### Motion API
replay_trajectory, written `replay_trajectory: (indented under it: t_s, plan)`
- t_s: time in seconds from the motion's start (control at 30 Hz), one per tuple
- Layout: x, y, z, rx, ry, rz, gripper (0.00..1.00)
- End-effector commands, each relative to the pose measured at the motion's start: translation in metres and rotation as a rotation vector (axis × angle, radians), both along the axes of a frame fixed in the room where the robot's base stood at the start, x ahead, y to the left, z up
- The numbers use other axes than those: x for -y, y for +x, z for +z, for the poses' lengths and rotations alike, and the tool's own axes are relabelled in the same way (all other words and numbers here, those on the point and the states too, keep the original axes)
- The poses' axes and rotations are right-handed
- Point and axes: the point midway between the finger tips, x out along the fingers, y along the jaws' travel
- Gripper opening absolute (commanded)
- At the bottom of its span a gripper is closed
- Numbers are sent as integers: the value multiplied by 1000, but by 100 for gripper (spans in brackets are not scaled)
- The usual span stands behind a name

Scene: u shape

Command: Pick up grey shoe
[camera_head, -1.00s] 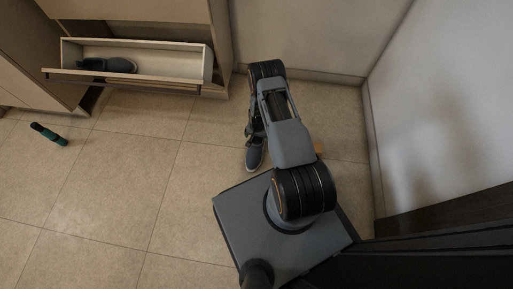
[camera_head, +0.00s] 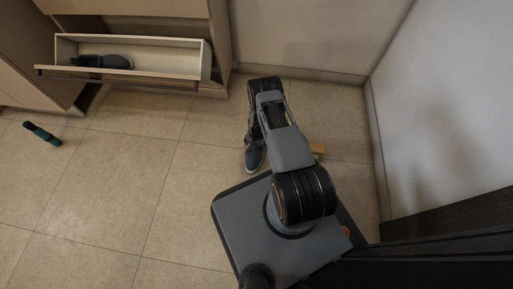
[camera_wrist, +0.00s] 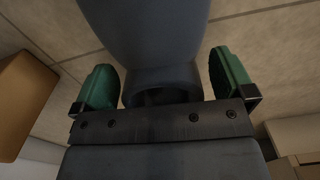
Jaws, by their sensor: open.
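The grey shoe (camera_head: 254,158) lies on the tiled floor beside the front edge of my base, its rear part hidden by my arm in the head view. In the wrist view the shoe (camera_wrist: 145,35) fills the top middle, with its dark opening close to the gripper body. My gripper (camera_wrist: 165,80) is open, with one green finger on each side of the shoe. I cannot tell whether the fingers touch it. The fingertips are hidden behind my arm in the head view.
An open drawer (camera_head: 190,62) of the beige cabinet at upper left holds a dark shoe (camera_head: 100,62). A green and black object (camera_head: 42,133) lies on the left floor. An orange-brown block (camera_head: 317,149) is right of my arm, near the wall. The left floor is mostly clear.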

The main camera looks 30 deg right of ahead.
Motion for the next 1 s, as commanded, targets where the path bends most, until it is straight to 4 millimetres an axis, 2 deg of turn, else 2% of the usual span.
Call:
replay_trajectory:
  t_s: [0.13,0.57,0.83,1.0]
  plan:
    - [0,0,1,0,0,0,99]
    - [0,0,1,0,0,0,58]
    - [0,0,3,0,0,0,58]
    - [0,1,16,0,0,0,58]
